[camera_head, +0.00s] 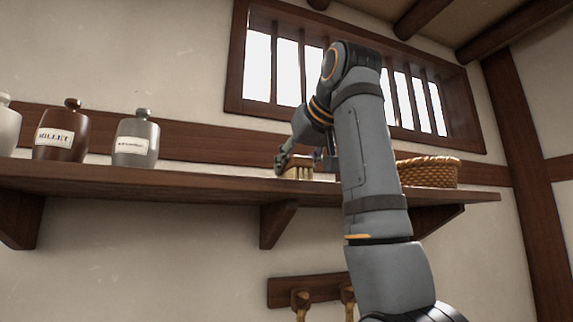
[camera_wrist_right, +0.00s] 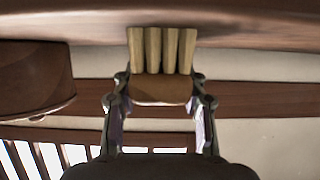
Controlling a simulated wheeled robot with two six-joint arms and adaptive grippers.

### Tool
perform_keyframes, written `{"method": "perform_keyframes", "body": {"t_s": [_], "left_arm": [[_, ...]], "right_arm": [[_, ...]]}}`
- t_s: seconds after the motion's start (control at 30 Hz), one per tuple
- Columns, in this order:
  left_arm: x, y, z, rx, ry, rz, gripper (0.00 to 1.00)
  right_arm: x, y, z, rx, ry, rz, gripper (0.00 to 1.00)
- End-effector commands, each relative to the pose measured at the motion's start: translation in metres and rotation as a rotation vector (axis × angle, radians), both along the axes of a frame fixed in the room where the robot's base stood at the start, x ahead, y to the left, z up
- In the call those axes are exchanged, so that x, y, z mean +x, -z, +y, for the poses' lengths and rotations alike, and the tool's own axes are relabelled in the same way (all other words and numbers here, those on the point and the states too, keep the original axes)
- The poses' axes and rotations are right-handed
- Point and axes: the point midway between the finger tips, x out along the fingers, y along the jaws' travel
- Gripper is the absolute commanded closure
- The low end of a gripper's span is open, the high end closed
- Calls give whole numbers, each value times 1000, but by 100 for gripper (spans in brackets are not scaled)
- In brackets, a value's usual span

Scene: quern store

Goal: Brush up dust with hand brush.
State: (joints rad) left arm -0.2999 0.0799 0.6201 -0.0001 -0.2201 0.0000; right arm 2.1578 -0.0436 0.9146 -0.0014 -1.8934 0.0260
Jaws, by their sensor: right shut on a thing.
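The hand brush (camera_head: 301,172) has a brown wooden back and pale yellow bristle tufts. It is above the wooden shelf (camera_head: 225,187), bristles down. My right gripper (camera_head: 284,163) is shut on its back. The brush (camera_wrist_right: 161,52) also shows in the right wrist view, upside down there, its back between the two fingers of my right gripper (camera_wrist_right: 160,93). The bristle ends meet the shelf surface (camera_wrist_right: 240,32) in that picture; I cannot tell if they touch. No dust can be made out; the shelf top is seen almost edge-on. My left gripper is out of view.
A woven basket (camera_head: 428,172) stands on the shelf to the right, partly behind my arm. A brown jar (camera_head: 62,136) and a grey jar (camera_head: 136,138) stand to the left. A barred window (camera_head: 285,75) is above. Handled tools hang from a rail (camera_head: 325,288) below.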

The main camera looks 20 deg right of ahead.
Motion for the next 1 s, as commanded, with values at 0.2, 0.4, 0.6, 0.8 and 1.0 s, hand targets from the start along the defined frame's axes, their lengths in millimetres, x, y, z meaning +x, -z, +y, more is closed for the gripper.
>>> {"method": "perform_keyframes", "body": {"t_s": [0.2, 0.4, 0.6, 0.8, 1.0], "left_arm": [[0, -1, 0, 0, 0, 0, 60], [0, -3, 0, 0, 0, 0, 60], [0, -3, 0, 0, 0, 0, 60], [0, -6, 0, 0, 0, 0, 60], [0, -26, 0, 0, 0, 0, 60]], "right_arm": [[1, 0, -25, 2, 2, 2, 100], [1, -1, -48, 2, 0, 1, 100], [1, -1, -52, 0, -1, 0, 100], [1, -4, -52, 0, -1, 0, 100], [1, -24, -52, 0, -1, 0, 100]]}}
